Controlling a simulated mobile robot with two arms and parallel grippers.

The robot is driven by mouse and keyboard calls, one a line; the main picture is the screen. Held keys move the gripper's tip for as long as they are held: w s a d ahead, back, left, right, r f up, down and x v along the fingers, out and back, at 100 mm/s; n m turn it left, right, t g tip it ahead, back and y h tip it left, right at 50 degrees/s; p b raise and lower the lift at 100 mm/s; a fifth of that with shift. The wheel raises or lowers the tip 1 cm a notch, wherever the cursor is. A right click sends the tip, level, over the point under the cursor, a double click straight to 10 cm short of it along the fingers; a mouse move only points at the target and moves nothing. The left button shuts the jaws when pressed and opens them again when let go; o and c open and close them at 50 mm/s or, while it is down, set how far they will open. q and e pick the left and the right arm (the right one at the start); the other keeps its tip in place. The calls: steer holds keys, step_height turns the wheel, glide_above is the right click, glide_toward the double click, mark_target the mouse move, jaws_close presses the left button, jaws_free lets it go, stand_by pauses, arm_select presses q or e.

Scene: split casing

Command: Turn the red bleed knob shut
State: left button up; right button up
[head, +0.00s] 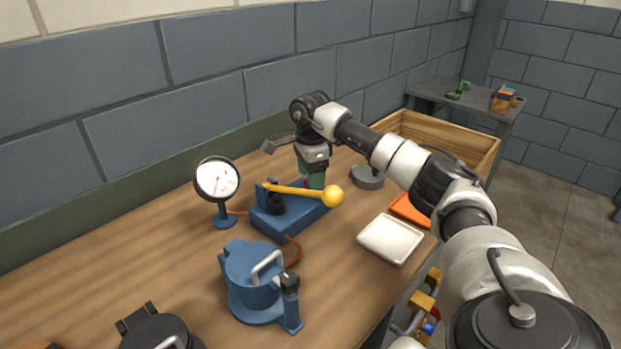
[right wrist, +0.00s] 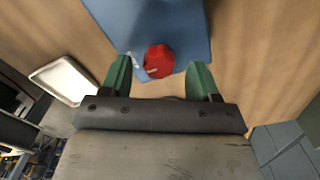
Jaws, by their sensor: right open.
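The red bleed knob (right wrist: 159,60) sits at the end of the blue pump base (right wrist: 160,20) in the right wrist view. My right gripper (right wrist: 160,75) is open, with one green finger on each side of the knob and gaps between fingers and knob. In the head view the blue pump base (head: 290,214) carries a yellow lever with a ball end (head: 333,196). My left gripper is not in view.
A round gauge (head: 217,180) stands left of the pump. A blue clamped pot (head: 255,275) is in front. A white tray (head: 390,238), an orange tray (head: 410,209) and a grey round part (head: 367,177) lie to the right. A wooden crate (head: 480,162) stands behind.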

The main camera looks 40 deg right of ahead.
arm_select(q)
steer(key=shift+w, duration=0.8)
arm_select(e)
steer(key=shift+f, duration=0.75)
steer(key=c, duration=0.9)
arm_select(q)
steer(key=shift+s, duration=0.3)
